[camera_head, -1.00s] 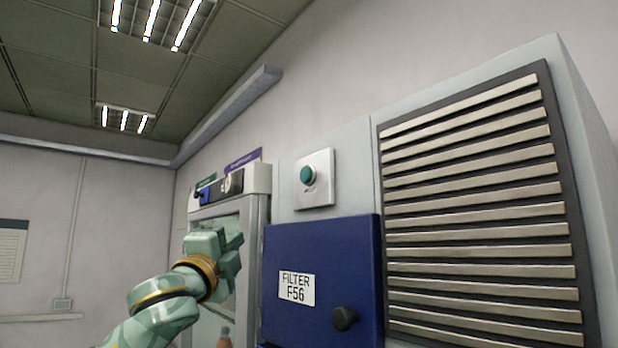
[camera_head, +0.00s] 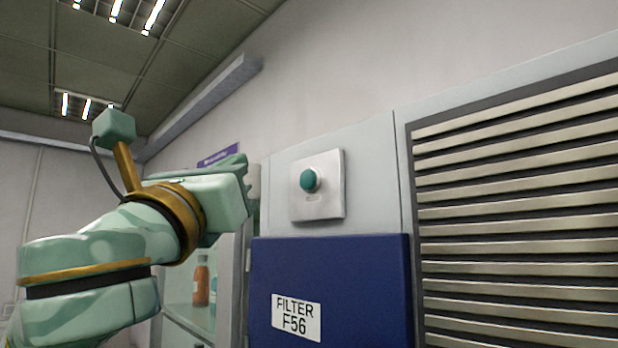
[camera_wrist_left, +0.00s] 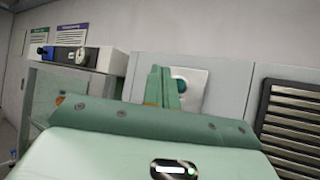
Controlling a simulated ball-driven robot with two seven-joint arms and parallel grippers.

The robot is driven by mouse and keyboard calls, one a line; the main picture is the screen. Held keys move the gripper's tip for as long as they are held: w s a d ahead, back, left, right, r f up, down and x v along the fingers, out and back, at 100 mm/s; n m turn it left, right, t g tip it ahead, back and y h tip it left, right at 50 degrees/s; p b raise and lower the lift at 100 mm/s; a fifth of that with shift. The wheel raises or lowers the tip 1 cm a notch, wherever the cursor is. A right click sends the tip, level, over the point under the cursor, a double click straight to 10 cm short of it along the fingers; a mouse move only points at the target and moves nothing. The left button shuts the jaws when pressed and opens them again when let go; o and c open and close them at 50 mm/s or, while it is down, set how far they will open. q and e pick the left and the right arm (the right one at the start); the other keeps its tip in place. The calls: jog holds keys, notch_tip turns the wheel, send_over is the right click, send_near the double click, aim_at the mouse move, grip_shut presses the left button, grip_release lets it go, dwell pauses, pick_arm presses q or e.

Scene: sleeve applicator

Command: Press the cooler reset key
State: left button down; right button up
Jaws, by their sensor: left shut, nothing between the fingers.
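The reset key is a round green button (camera_head: 309,180) on a pale square plate (camera_head: 330,205), on the grey cooler front above a blue panel. In the left wrist view the button (camera_wrist_left: 181,84) shows partly, just right of the fingers, which cover its left side. My left gripper (camera_head: 243,165) is left of the plate in the head view, with a visible gap to the button. It also shows in the left wrist view (camera_wrist_left: 160,86), its fingers shut and empty, pointing toward the plate. The fingertips are largely hidden in the head view. My right gripper is not in view.
A blue panel labelled FILTER F56 (camera_head: 350,270) is below the plate. A slatted vent (camera_head: 520,200) fills the right side. A glass-fronted cabinet (camera_head: 238,290) with bottles (camera_head: 201,283) stands behind my left arm. The front of the plate is unobstructed in the head view.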

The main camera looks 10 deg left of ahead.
aim_at(308, 180)
pick_arm(q)
jog(key=w+d+p, duration=0.1)
jog(key=w+d, duration=0.4)
jog(key=w, duration=0.2)
jog(key=shift+w, duration=0.25)
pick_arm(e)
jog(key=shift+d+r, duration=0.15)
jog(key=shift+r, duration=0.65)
pick_arm(q)
jog(key=shift+w+a+f, duration=0.1)
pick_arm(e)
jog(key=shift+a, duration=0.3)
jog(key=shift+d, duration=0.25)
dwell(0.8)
pick_arm(q)
jog(key=shift+w+p, duration=0.1)
jog(key=shift+p, duration=0.2)
